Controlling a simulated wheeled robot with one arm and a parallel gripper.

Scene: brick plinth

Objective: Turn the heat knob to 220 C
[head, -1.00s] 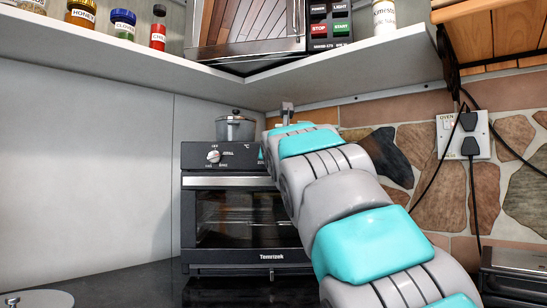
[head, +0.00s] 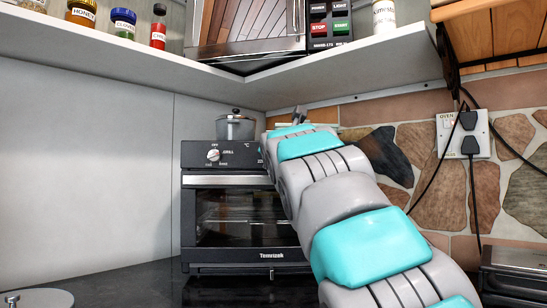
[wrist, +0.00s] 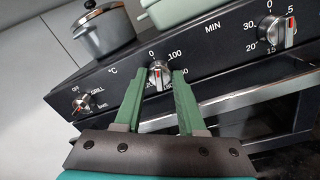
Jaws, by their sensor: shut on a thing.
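The exact setting of the red mark is hard to read. In the head view the oven (head: 240,215) stands in the corner, and my arm hides the heat knob and my fingers.
The function knob (wrist: 83,103) is left of the heat knob and the minute knob (wrist: 274,30) is right. A grey pot (wrist: 103,28) and a pale green dish (wrist: 180,8) stand on the oven. A shelf (head: 300,85) hangs above.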

